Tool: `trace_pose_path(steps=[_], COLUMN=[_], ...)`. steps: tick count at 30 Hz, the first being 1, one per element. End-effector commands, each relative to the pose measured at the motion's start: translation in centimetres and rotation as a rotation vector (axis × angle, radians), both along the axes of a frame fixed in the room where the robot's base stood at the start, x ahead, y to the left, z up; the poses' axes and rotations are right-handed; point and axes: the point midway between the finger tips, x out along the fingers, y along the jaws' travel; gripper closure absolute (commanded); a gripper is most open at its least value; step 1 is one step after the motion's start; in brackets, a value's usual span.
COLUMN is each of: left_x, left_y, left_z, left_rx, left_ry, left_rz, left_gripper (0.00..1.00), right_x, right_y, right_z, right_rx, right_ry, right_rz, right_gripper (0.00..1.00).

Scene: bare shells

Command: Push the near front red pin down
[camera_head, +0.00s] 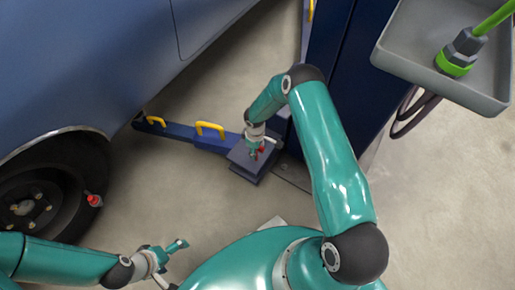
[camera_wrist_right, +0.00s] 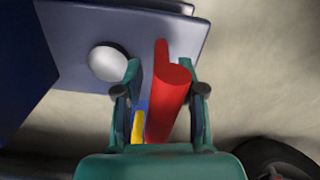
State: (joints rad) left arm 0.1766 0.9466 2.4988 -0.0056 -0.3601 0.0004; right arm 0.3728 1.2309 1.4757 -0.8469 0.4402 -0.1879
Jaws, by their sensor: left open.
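The near front red pin (camera_wrist_right: 168,100) stands up from a dark blue-grey plate (camera_wrist_right: 75,20) in the right wrist view. In the head view the pin (camera_head: 262,149) is a small red spot, mostly hidden by the gripper, on the plate (camera_head: 249,163) at the end of the blue lift arm. My right gripper (camera_wrist_right: 162,72) has its fingers on either side of the pin, with a visible gap on the left; the right finger is close, contact unclear. My left gripper (camera_head: 174,262) is open and empty at the lower left, far from the pin.
A blue car (camera_head: 90,60) with a wheel (camera_head: 40,205) stands at the left. A dark blue post (camera_head: 340,80) rises behind the plate. A grey tray (camera_head: 420,60) with a green-ringed fitting (camera_head: 457,60) is at upper right. Yellow handles (camera_head: 210,128) top the lift arm.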

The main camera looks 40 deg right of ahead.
Motion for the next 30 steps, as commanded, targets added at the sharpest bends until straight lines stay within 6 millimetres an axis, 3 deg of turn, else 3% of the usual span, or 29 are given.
trace_pose_path(steps=[1,6,17,25,30], left_x=[0.0,0.0,0.0,0.0,0.0], left_y=[0.0,0.0,0.0,0.0,0.0], left_z=[0.0,0.0,-0.2,-3.4,-3.7], left_rx=[0.000,0.000,0.000,0.000,0.000], left_ry=[0.000,0.000,0.000,0.000,0.000], left_rz=[0.000,0.000,0.000,0.000,0.000], left_gripper=[0.05,0.05,0.05,0.05,0.05], right_x=[0.0,0.0,0.1,0.2,0.2], right_y=[0.0,0.0,-0.2,-0.3,-0.4], right_z=[0.0,0.0,-0.2,-3.5,-3.9], right_rx=[0.000,-0.001,-0.002,-0.003,-0.003], right_ry=[0.000,-0.001,-0.003,-0.004,-0.006], right_rz=[0.000,0.000,-0.001,-0.002,-0.002], right_gripper=[0.73,1.00,1.00,1.00,1.00])
